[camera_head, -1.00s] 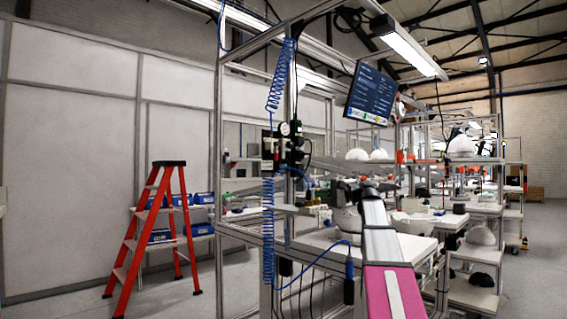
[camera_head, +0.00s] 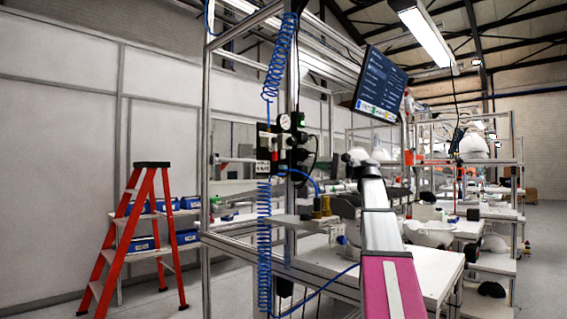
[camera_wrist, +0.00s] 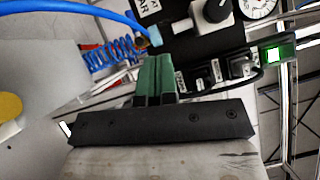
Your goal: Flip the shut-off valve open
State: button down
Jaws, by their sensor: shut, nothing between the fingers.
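A dark pneumatic panel (camera_head: 283,145) with a round gauge (camera_head: 284,121) and knobs is mounted on the post of the workstation frame. In the wrist view, a dark panel (camera_wrist: 195,42) shows a grey-and-black knob (camera_wrist: 212,14), part of a gauge (camera_wrist: 258,7) and black fittings. I cannot clearly tell which part is the shut-off valve or how its handle stands. My gripper (camera_wrist: 156,58) has green fingers that are together and empty. They point toward the panel and overlap its lower edge in the picture. I cannot tell whether they touch it.
A blue hose (camera_wrist: 75,12) and blue coils (camera_wrist: 108,55) are close to my fingers in the wrist view. The head view shows a coiled blue hose (camera_head: 265,240), a white worktable (camera_head: 435,272), a monitor (camera_head: 380,86) and a red stepladder (camera_head: 135,235).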

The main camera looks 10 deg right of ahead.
aim_at(275, 151)
jog(key=s+a+x, duration=0.1)
jog(key=s+x, duration=0.1)
jog(key=x, duration=1)
jog(key=shift+s+a+r, duration=0.2)
jog(key=shift+a+r, duration=0.05)
jog(key=shift+a, duration=0.1)
jog(key=shift+w, duration=0.1)
